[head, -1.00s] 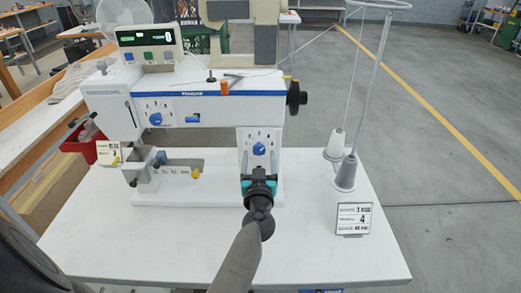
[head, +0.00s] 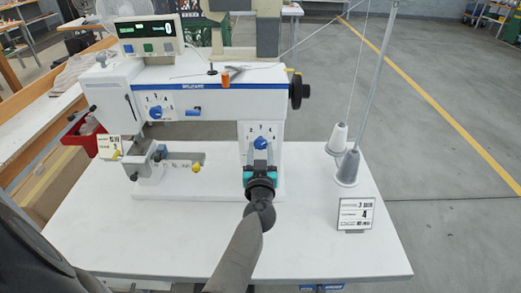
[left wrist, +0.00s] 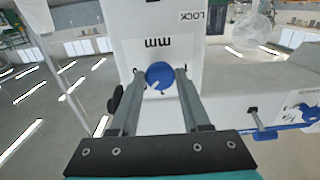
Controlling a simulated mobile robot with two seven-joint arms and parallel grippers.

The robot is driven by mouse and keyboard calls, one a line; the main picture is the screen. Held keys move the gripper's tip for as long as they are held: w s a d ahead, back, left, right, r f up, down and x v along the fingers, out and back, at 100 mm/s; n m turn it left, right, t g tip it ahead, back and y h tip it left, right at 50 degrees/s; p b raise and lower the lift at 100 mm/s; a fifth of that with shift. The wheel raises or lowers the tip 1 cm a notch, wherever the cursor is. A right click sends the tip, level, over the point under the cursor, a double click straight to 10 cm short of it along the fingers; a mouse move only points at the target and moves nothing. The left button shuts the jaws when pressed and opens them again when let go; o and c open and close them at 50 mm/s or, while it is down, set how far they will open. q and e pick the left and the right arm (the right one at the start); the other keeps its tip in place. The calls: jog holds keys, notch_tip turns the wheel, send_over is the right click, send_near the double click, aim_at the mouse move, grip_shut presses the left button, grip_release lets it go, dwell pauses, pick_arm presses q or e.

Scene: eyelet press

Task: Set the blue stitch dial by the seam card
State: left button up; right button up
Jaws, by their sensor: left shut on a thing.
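A blue dial (head: 261,143) sits on the white front of the sewing machine's right column, with dark marks above it. In the left wrist view the dial (left wrist: 160,77) shows a pale pointer line, and "mm" and "LOCK" are printed near it, upside down. My left gripper (head: 261,158) comes up from below; its two fingers (left wrist: 160,80) are shut on the dial, one on each side. A seam card (head: 355,214) with printed lines and a large 4 stands at the table's right; its small text is hard to read. My right gripper is not in view.
Another blue dial (head: 155,112) is on the machine's left head. A second card (head: 109,146) stands at the left by a red bin (head: 85,140). Thread cones (head: 347,166) stand right of the machine. The front of the white table (head: 150,240) is clear.

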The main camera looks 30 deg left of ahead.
pick_arm(q)
grip_shut()
jog(key=shift+n, duration=0.3)
jog(key=shift+r+n+p, duration=0.1)
jog(key=shift+n+p, duration=0.55)
jog(key=shift+n, duration=0.35)
jog(key=n, duration=0.3)
jog(key=shift+p, duration=0.4)
jog(key=shift+n, duration=1.5)
